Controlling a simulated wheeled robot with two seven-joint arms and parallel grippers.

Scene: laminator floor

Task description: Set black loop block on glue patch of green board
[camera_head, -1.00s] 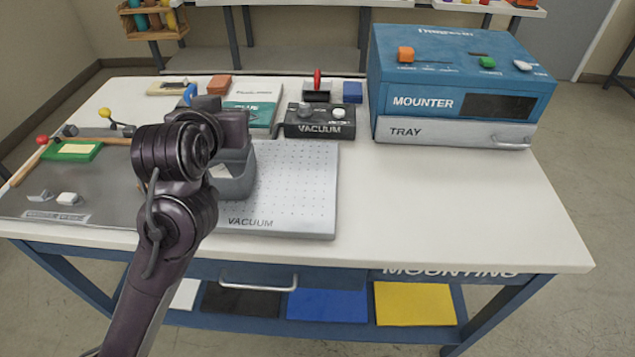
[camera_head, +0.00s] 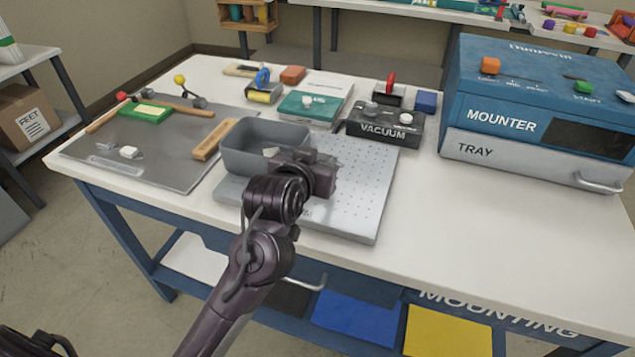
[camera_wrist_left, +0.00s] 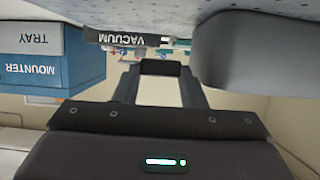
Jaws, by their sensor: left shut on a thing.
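My left gripper (camera_head: 322,172) is over the perforated vacuum plate, at the front right of the grey bin in the head view. In the left wrist view, the left gripper (camera_wrist_left: 160,80) is shut on the black loop block (camera_wrist_left: 160,68), a dark piece between its fingertips. The head view does not show the block clearly behind the gripper. The green board (camera_head: 125,111) lies on the dark mat at the left, with a pale yellow glue patch (camera_head: 146,111) on top. The gripper is well to the right of the board. My right gripper is not in view.
The grey bin (camera_head: 240,160) stands on the vacuum plate (camera_head: 355,205). A wooden block (camera_head: 212,140) and sticks with coloured knobs lie around the mat (camera_head: 175,165). The vacuum box (camera_head: 385,128) and blue mounter (camera_head: 500,85) stand to the right. The front right tabletop is clear.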

